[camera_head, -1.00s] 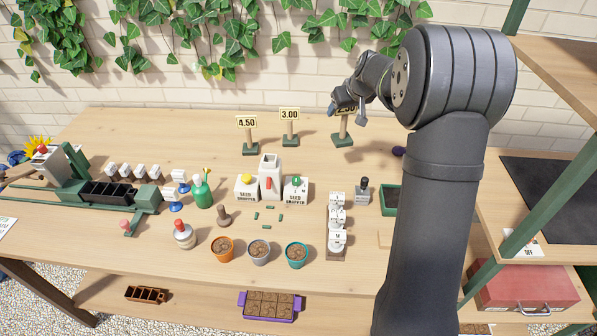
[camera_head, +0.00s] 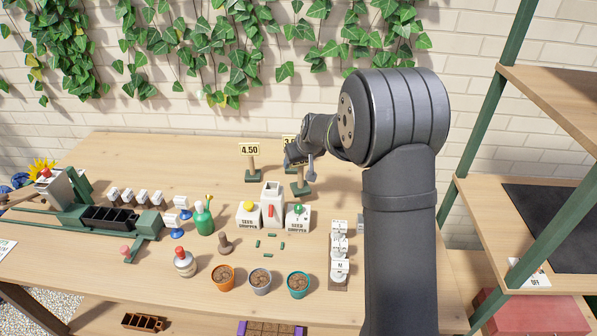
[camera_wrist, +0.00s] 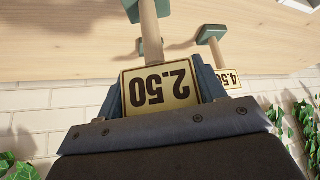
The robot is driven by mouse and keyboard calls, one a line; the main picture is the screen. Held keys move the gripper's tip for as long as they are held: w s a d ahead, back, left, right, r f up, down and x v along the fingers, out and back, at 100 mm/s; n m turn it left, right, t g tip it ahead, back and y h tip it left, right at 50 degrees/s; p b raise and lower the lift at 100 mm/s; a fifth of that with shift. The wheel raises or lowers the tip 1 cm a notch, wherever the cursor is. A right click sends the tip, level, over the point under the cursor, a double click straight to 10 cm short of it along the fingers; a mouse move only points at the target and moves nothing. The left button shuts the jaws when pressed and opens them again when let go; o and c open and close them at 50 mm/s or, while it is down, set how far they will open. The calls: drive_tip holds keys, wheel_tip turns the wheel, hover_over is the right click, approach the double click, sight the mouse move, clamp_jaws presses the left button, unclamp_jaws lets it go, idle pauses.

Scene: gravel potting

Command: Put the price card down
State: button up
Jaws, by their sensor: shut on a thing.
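The 2.50 price card (camera_wrist: 160,86) is yellow with black figures and appears upside down in the wrist view. My gripper (camera_head: 294,157) is shut on it, with a dark jaw at each side. Its wooden post (camera_wrist: 148,20) and green base (camera_head: 300,188) show below the gripper in the head view. I cannot tell whether the base touches the table. Behind my gripper, a second price card (camera_head: 288,140) is mostly hidden. The 4.50 card (camera_head: 249,150) stands upright to its left; it also shows in the wrist view (camera_wrist: 229,79).
White seed dropper boxes (camera_head: 248,216) and a taller white box (camera_head: 271,207) stand just in front. Several pots (camera_head: 261,281) line the table front. A brick wall with ivy (camera_head: 240,75) is behind. The back left of the wooden table (camera_head: 150,155) is clear.

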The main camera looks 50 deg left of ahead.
sight(301, 166)
drive_tip(key=shift+a+f, duration=0.15)
drive_tip(key=shift+f, duration=1.9)
drive_tip(key=shift+f, duration=0.15)
drive_tip(key=o, duration=1.5)
drive_tip(key=shift+c, duration=0.2)
drive_tip(key=shift+s+d+r, duration=0.1)
drive_tip(key=shift+d+r, duration=0.1)
drive_tip(key=shift+r, duration=0.3)
drive_tip(key=v, duration=1.1)
